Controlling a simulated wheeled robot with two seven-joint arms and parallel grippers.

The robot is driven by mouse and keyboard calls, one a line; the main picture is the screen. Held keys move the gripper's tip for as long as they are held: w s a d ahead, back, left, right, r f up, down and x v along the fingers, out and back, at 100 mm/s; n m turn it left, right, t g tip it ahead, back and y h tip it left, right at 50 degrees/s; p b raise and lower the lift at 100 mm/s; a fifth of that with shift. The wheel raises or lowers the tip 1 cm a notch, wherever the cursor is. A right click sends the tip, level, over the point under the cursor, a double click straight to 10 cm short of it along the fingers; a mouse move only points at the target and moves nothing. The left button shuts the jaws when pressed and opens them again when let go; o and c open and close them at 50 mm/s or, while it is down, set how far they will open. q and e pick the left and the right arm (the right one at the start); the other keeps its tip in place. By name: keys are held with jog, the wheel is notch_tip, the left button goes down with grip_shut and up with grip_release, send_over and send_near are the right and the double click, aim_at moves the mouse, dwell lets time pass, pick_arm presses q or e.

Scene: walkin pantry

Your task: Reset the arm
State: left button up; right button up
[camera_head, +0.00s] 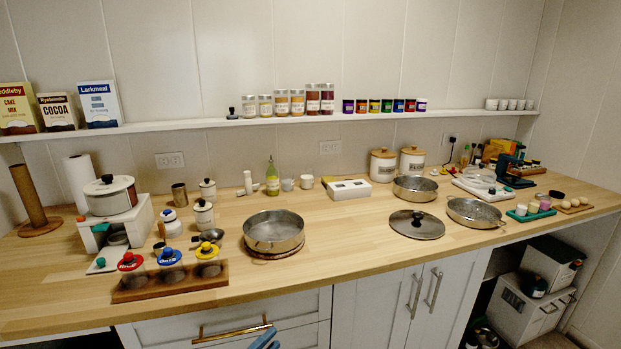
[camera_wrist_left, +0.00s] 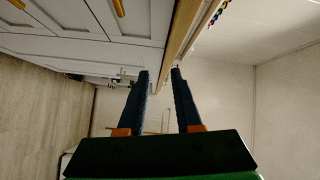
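My left gripper shows at the bottom edge of the head view (camera_head: 264,339), where only blue fingertips are visible. They are in front of the white drawer front, below the gold drawer handle (camera_head: 232,331). In the left wrist view the left gripper (camera_wrist_left: 159,73) has its two dark fingers apart, with nothing between them. The rest of the left arm is out of the head view. My right gripper shows in neither view.
The wooden counter (camera_head: 340,240) carries a steel pan (camera_head: 274,231), a glass lid (camera_head: 416,224) and a wooden rack (camera_head: 170,281) with colored lids. Cabinet doors (camera_head: 395,310) stand below its front edge. A wall shelf (camera_head: 200,124) holds boxes and jars.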

pick_arm(q)
jog(key=s+a+f+n+g+y, duration=0.35)
jog(key=s+f+n, duration=0.35)
jog(key=f, duration=0.5)
jog(key=s+a+f+n+g+y, duration=0.2)
jog(key=s+a+f+n+y, duration=0.35)
jog(key=s+f, duration=0.5)
jog(key=s+f+n+g, duration=0.3)
jog(key=s+f, duration=0.3)
jog(key=s, duration=0.7)
jog(key=s+f+n+g+y, duration=0.1)
jog(key=s+f+n+g, duration=0.3)
jog(key=s, duration=0.9)
jog(key=shift+a+f+g, duration=0.35)
jog(key=shift+f+g, duration=0.2)
jog(key=shift+f, duration=0.3)
